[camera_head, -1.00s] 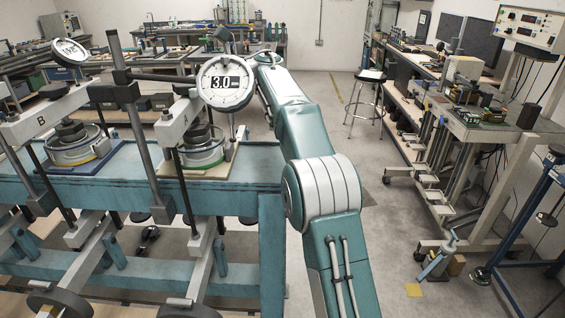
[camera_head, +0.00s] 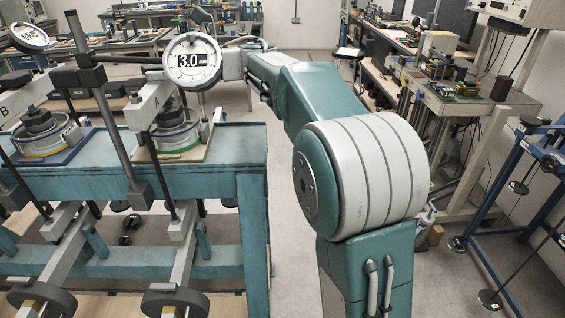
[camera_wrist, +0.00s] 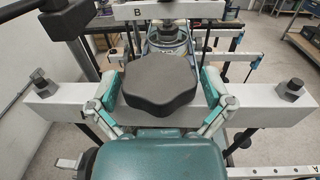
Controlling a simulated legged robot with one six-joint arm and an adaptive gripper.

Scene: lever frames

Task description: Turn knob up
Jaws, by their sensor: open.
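A dark grey lobed knob (camera_wrist: 158,88) fills the middle of the wrist view, above a pale crossbar (camera_wrist: 262,112). My gripper (camera_wrist: 160,84) is open, with one teal-padded finger on each side of the knob. I cannot tell whether either pad touches it.
A teal bench (camera_head: 215,165) carries lever frames and round cells at left. Levers with round weights (camera_head: 174,300) hang in front. A second frame marked B (camera_wrist: 140,12) lies beyond the knob. Open floor lies beside the bench; a blue stand (camera_head: 525,195) is at right.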

